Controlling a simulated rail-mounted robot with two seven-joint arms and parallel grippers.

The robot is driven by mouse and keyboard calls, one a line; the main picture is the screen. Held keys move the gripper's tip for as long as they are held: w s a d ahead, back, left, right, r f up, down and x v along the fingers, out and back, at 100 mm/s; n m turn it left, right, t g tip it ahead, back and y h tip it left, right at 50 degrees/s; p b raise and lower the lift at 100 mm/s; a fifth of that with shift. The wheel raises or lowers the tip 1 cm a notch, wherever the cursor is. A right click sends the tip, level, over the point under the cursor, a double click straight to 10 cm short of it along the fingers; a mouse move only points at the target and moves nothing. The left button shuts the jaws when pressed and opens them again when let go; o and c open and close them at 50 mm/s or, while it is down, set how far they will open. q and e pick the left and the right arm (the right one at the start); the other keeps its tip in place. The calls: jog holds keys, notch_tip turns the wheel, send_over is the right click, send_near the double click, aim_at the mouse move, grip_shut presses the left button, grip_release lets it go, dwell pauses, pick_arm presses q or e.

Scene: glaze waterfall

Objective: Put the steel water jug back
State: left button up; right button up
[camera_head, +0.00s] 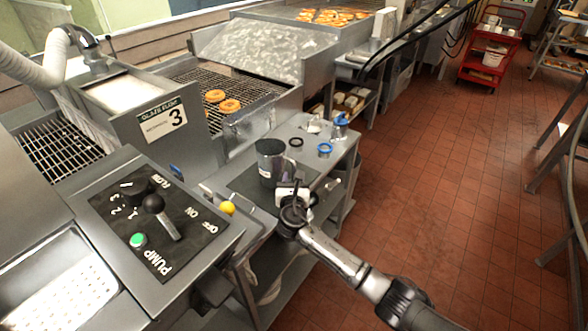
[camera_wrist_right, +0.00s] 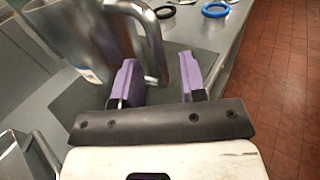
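The steel water jug (camera_head: 268,166) stands upright on a dark mat (camera_head: 243,186) on the steel side table. Its body fills the upper left of the right wrist view (camera_wrist_right: 95,35), with its curved handle (camera_wrist_right: 152,40) toward my gripper. My right gripper (camera_head: 289,190) is at the near side of the jug. In the right wrist view its two purple fingers (camera_wrist_right: 158,82) are apart, and the lower end of the handle shows between their tips. I cannot tell whether either finger touches the handle. My left gripper is not in view.
A blue ring (camera_head: 325,148) and a black ring (camera_head: 295,143) lie behind the jug, with a blue-topped item (camera_head: 340,122) farther back. The tiled floor at right is open.

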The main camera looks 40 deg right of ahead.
jog(key=s+a+f+m+g+y+p, duration=0.1)
jog(key=s+a+f+m+g+y, duration=0.1)
jog(key=s+a+f+m, duration=0.35)
jog(key=s+a+f+m+g+y, duration=0.1)
jog(key=s+a+f+m, duration=0.15)
jog(key=s, duration=0.65)
jog(key=s+a+f+m+g+y+p, duration=0.1)
jog(key=s+a+f+m+g+y, duration=0.2)
jog(key=s, duration=0.5)
jog(key=s+a+m+g+y, duration=0.2)
jog(key=s+m, duration=0.5)
jog(key=s, duration=0.4)
jog(key=s+a+m+g+y, duration=0.2)
jog(key=s+a+m, duration=0.4)
jog(key=s, duration=0.5)
jog(key=shift+f+m+y, duration=0.35)
jog(key=shift+m+y, duration=0.55)
jog(key=shift+s, duration=0.1)
